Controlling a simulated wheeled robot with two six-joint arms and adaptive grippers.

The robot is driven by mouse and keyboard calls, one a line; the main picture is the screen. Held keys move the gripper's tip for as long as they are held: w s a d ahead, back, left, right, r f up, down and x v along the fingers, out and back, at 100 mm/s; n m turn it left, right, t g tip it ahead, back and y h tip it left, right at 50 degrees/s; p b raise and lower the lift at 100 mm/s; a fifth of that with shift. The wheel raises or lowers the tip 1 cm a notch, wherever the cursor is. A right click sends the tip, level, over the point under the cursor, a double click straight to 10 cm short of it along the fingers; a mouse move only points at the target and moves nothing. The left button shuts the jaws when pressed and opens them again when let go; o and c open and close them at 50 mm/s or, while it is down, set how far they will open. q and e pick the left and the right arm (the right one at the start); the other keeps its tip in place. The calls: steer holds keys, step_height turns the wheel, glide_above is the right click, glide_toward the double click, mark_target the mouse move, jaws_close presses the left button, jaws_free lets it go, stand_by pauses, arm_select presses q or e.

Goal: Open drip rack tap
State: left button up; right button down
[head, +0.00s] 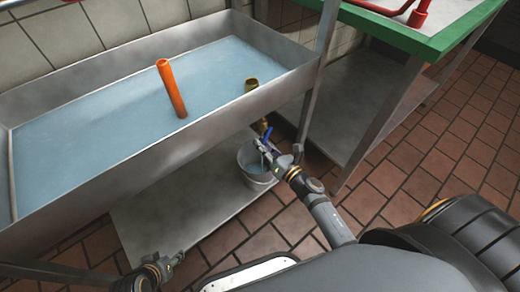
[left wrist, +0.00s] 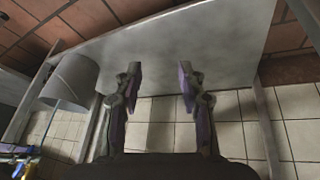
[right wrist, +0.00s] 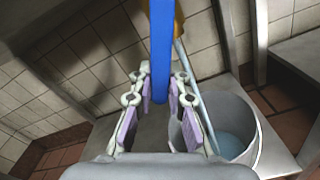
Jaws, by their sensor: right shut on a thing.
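The drip rack tap is a brass tap (head: 262,125) under the basin's front right corner, with a blue lever handle (right wrist: 162,45). A thin pale blue stream (right wrist: 190,90) runs from the tap into the grey bucket (right wrist: 249,120) below. My right gripper (head: 270,152) is at the handle, and the right wrist view shows its fingers (right wrist: 160,95) shut on the blue handle's end. My left gripper (head: 178,260) is low at the front, away from the tap; its fingers (left wrist: 161,88) are apart and empty in the left wrist view.
The metal basin (head: 200,117) holds bluish water, an orange pipe (head: 172,88) and a brass fitting (head: 251,84). The bucket stands on a low metal shelf (head: 170,205). A green-edged table (head: 390,32) stands at the right. Tiled floor (head: 480,130) is clear there.

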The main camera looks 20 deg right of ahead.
steer(key=shift+d+f, duration=0.1)
steer(key=shift+f, duration=0.15)
steer(key=shift+n+b, duration=0.3)
steer(key=shift+n, duration=0.1)
steer(key=shift+w+d+f+n+b, duration=0.1)
steer(key=shift+d+n+b, duration=0.2)
steer(key=shift+n+b, duration=0.1)
arm_select(q)
steer(key=w+a+r+t, duration=0.1)
steer(key=w+r+t, duration=0.7)
steer(key=w+r, duration=0.3)
steer(key=shift+w+r+b, duration=0.35)
steer(key=shift+w+r, duration=0.05)
steer(key=shift+w, duration=0.75)
arm_select(e)
steer(key=shift+w+d+n, duration=0.1)
steer(key=shift+d+n, duration=0.1)
steer(key=shift+n, duration=0.3)
steer(key=c, duration=1.3)
jaws_free()
steer(key=v, duration=1.2)
